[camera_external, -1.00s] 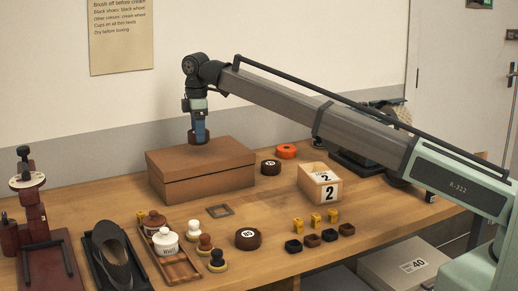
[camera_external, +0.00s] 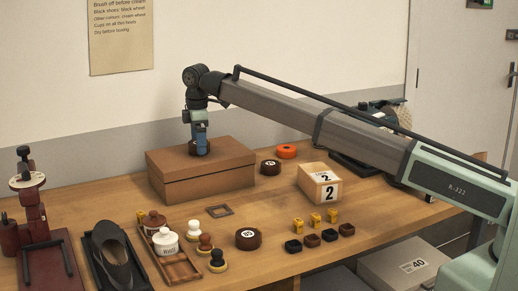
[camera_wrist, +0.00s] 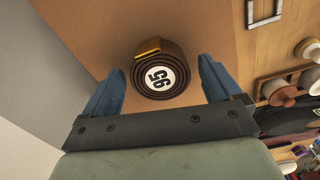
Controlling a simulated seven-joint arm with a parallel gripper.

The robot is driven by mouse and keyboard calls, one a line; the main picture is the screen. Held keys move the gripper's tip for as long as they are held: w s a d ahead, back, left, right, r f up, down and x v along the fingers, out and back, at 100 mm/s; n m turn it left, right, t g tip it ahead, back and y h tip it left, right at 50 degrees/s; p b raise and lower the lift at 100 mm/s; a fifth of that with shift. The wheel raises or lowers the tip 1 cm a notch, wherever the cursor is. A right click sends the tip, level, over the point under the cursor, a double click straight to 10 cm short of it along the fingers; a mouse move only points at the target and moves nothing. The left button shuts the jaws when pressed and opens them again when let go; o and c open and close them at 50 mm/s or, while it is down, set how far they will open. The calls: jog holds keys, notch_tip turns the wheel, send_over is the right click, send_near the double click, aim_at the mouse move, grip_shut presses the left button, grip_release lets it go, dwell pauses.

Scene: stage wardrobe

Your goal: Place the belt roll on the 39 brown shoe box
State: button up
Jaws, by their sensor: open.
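A dark brown belt roll with a white number disc and a yellowish band lies on the lid of the brown shoe box (camera_external: 210,170). In the wrist view the roll (camera_wrist: 160,50) is face up, with bare brown lid (camera_wrist: 95,30) around it. My gripper (camera_external: 201,151) is low over the lid. In the wrist view it (camera_wrist: 161,80) is open, with a blue finger on each side of the roll and gaps between. In the external view the fingers partly hide the roll (camera_external: 192,148). No 39 is readable on the box.
Other belt rolls (camera_external: 248,238) (camera_external: 270,167) and an orange roll (camera_external: 287,151) lie on the table. A light box marked 2 (camera_external: 320,184) stands right of the shoe box. Polish jars, brushes and a black shoe (camera_external: 115,255) are in front. A box marked 40 (camera_external: 410,265) is below.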

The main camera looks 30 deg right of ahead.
notch_tip(320, 180, up, 12)
jog(key=shift+r, duration=0.15)
dwell(0.7)
